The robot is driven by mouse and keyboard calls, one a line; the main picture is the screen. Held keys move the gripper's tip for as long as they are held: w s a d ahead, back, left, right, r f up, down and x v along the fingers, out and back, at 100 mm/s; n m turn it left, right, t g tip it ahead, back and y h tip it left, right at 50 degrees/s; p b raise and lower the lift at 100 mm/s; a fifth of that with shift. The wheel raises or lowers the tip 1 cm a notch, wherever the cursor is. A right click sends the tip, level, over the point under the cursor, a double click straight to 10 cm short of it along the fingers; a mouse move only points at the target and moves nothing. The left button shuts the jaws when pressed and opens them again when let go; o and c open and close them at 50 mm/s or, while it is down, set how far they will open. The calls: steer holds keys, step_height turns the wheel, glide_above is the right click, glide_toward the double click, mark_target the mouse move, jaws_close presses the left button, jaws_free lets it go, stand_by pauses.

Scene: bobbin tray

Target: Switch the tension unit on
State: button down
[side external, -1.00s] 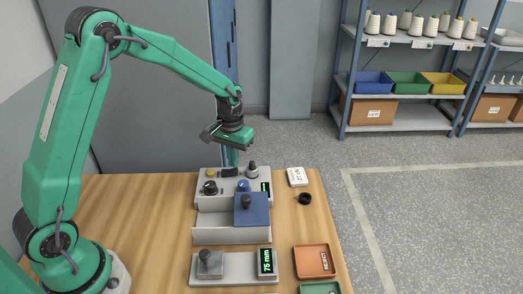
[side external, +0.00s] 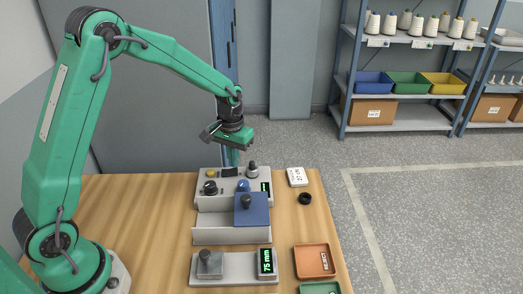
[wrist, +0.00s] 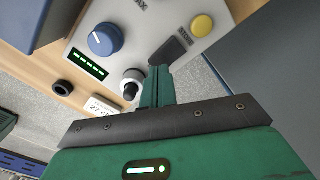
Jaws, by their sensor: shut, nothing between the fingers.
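The tension unit (side external: 203,203) is a grey box on the wooden table, with knobs, a yellow button (wrist: 202,25), a black switch (wrist: 170,52) and a small display (wrist: 88,63) lit with green marks. My gripper (side external: 235,160) is shut and empty, pointing down at the unit's back edge. In the wrist view its fingertips (wrist: 160,70) are right beside the black switch; I cannot tell whether they touch it. The blue knob (wrist: 105,40) and a black-tipped white knob (wrist: 131,82) are to the left of the fingers.
A blue plate with a dark knob (side external: 251,212) is at the unit's front. A gauge with a "75 mm" display (side external: 266,261) and an orange reject tray (side external: 332,262) are nearer the front. A white label block (side external: 297,177) and black ring (side external: 305,198) lie to the right.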

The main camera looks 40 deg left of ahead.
mark_target(234, 171)
steer(key=shift+f, duration=0.95)
stand_by(0.9)
steer(key=shift+r, duration=3.55)
steer(key=shift+r, duration=0.1)
steer(key=s+d+r+m+t, duration=0.1)
steer(key=s+d+r+t, duration=0.1)
steer(key=s+r, duration=0.85)
steer(key=s+d+r+m+t, duration=0.1)
steer(key=s+r+m+t, duration=0.1)
steer(key=s, duration=1.1)
steer(key=shift+s+r+t, duration=0.3)
steer(key=shift+r+t, duration=0.05)
steer(key=shift+t, duration=0.45)
